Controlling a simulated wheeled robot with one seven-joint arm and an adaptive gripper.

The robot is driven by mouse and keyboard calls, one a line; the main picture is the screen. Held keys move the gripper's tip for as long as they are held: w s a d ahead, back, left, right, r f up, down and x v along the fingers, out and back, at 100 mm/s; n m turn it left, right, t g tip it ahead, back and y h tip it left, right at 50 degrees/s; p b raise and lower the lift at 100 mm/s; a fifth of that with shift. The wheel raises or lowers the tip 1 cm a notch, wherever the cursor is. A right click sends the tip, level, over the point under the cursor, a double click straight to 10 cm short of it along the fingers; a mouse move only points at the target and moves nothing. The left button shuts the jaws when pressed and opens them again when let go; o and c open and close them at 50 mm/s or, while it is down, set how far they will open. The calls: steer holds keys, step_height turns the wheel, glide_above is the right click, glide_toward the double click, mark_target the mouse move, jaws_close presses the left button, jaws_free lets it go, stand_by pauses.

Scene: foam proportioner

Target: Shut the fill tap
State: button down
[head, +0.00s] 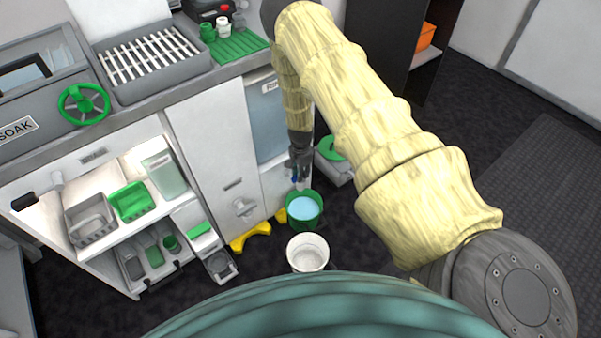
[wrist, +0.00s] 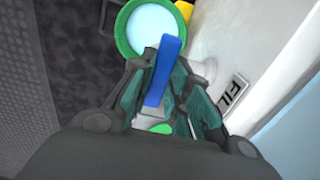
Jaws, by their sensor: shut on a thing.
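The fill tap's blue lever (wrist: 163,72) lies between the fingers of my gripper (wrist: 165,100) in the wrist view, and my gripper is shut on it. A green bucket (head: 304,209) with pale blue liquid stands below the tap. It also shows in the wrist view (wrist: 122,40). Whether liquid is flowing cannot be told.
A white bucket (head: 308,252) stands in front of the green one. A grey unit with a green top (head: 333,150) stands right of my gripper. Dark floor is free further right.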

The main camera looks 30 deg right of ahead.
stand_by(0.4)
steer(key=c, duration=1.4)
jaws_free()
steer(key=shift+o, duration=0.2)
steer(key=shift+r, duration=0.1)
step_height(320, 180, up, 12)
